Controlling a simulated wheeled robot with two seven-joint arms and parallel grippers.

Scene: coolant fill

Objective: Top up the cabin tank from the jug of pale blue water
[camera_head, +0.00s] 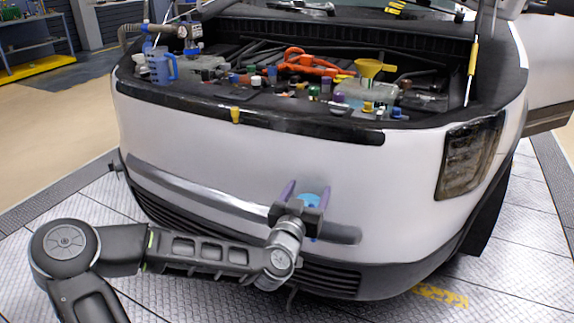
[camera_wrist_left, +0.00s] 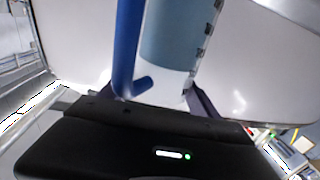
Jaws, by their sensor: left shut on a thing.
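My left gripper (camera_head: 305,193) is in front of the vehicle's bumper, below the open bay. Its fingers are shut on a jug (camera_head: 312,201), mostly hidden behind the gripper in the head view. In the left wrist view the jug (camera_wrist_left: 182,35) has a blue handle, dark level marks and a blue-grey band above a paler part. Another blue jug (camera_head: 161,66) stands at the bay's left edge. A translucent tank (camera_head: 352,92) sits at the bay's right, near a yellow funnel (camera_head: 370,68). I cannot tell which tank is the cabin tank. My right gripper is not in view.
The white bumper (camera_head: 225,140) and its black top edge (camera_head: 250,121) lie between my left gripper and the bay. The bay holds several coloured caps and an orange part (camera_head: 308,63). A yellow-tipped strut (camera_head: 473,58) stands at the right. The floor in front is clear.

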